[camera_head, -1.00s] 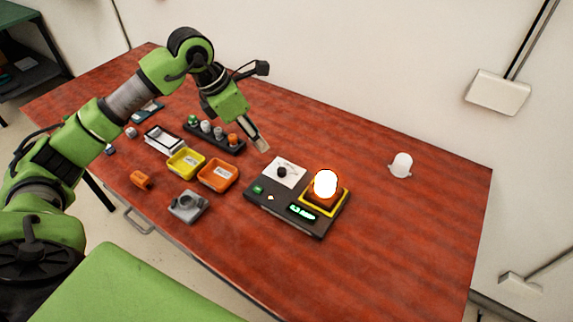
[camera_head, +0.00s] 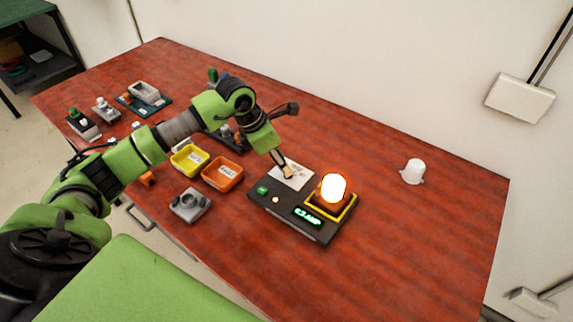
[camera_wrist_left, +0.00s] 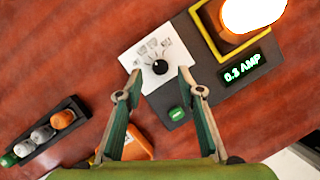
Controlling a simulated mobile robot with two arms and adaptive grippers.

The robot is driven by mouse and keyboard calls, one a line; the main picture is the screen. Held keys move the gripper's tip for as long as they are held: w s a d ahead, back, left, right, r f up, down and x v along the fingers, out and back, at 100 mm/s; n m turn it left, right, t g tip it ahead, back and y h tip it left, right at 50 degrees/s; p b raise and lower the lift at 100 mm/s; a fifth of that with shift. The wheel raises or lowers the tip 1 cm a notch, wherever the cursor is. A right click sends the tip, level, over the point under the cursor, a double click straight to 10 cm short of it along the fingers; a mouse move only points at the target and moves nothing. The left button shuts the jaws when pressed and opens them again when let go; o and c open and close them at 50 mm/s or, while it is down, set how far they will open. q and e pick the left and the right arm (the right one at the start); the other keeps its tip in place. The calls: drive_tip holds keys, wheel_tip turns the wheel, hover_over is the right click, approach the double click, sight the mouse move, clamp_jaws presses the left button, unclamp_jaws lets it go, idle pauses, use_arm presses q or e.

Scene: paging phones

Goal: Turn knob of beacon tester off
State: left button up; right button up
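The beacon tester (camera_head: 288,216) is a dark box on the red table, with a white dial plate, a green button, a green-lit display and a glowing orange beacon (camera_head: 333,189) in a yellow frame. In the left wrist view its black knob (camera_wrist_left: 160,67) sits on the white plate (camera_wrist_left: 140,52) and the display (camera_wrist_left: 243,69) is lit, reading about 0.3 AMP. My left gripper (camera_head: 284,172) is over the dial plate and hides the knob in the head view. In the wrist view the left gripper (camera_wrist_left: 158,80) is open, its fingertips apart on either side of the knob. My right gripper is not in view.
A yellow bin (camera_head: 189,160), an orange bin (camera_head: 222,173) and a grey fixture (camera_head: 190,205) stand left of the tester. A rack of coloured caps (camera_wrist_left: 45,133) shows in the wrist view. A white dome (camera_head: 413,171) stands at the right; the table's right side is mostly clear.

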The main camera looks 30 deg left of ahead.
use_arm(q)
drive_tip(key=shift+p+x, duration=0.3)
drive_tip(key=shift+x, duration=1.75)
clamp_jaws()
drive_tip(key=n+y+b, duration=0.1)
drive_tip(key=n, duration=0.2)
drive_tip(key=shift+s+t, duration=0.1)
drive_tip(key=shift+t, duration=0.3)
drive_tip(key=shift+d+n+y+b, duration=0.1)
drive_tip(key=shift+n+y+b, duration=0.55)
drive_tip(key=shift+n, duration=0.75)
drive_tip(key=shift+r, duration=0.1)
